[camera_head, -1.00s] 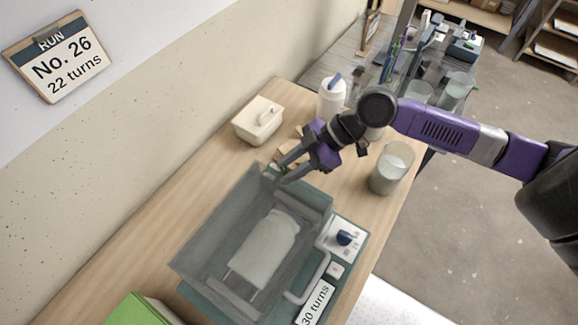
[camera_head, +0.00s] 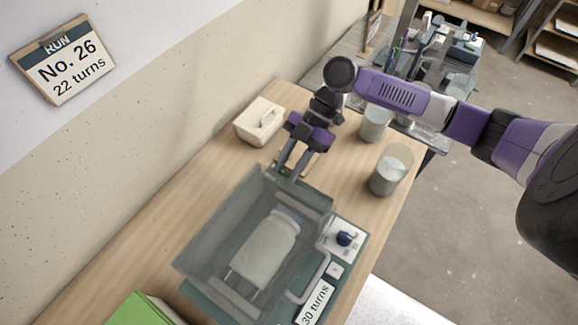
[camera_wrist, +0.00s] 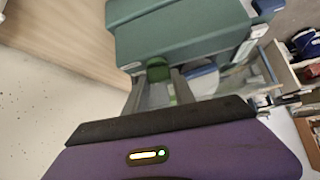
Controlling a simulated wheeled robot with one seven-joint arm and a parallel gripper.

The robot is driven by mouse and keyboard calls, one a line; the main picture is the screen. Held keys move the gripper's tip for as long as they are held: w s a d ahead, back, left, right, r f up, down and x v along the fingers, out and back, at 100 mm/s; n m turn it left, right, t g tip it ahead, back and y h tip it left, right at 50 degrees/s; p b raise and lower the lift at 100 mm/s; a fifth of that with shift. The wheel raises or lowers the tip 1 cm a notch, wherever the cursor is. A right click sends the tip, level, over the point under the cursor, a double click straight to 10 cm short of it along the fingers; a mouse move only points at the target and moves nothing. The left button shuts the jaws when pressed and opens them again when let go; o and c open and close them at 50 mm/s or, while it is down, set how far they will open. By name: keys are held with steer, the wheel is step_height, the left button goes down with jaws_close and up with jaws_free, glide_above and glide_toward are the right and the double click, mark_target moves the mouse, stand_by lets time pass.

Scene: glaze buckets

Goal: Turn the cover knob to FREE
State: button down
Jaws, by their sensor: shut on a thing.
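The machine has a grey see-through cover (camera_head: 215,225) over a teal base, with a pale jar (camera_head: 268,250) lying inside. My gripper (camera_head: 289,172) points down at the machine's far end, by the cover's back edge. In the wrist view a small dark green knob (camera_wrist: 158,69) sits between my two fingers (camera_wrist: 157,88) against the teal housing, and the fingers are shut on it. Its markings and setting are not readable.
A white lidded box (camera_head: 259,121) stands left of my gripper. Two glass beakers, one nearer (camera_head: 391,170) and one farther (camera_head: 375,124), stand to the right. A green box (camera_head: 140,309) is at the front left. A sign reading "22 turns" (camera_head: 62,70) hangs on the wall.

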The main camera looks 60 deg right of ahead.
steer(key=n+g, duration=0.1)
steer(key=n, duration=0.1)
steer(key=n+g+b, duration=0.1)
steer(key=g, duration=0.1)
steer(key=n+g, duration=0.1)
steer(key=n, duration=0.1)
steer(key=shift+w+n, duration=0.3)
steer(key=n+g+h+b, duration=0.1)
steer(key=n, duration=0.1)
steer(key=n+g+h+b, duration=0.1)
steer(key=n+g, duration=0.1)
steer(key=shift+w+a+n+g, duration=0.1)
steer(key=shift+w+n+g, duration=0.1)
steer(key=shift+n+g, duration=0.15)
steer(key=shift+n+h, duration=0.3)
steer(key=shift+n, duration=0.05)
steer(key=c, duration=1.3)
jaws_free()
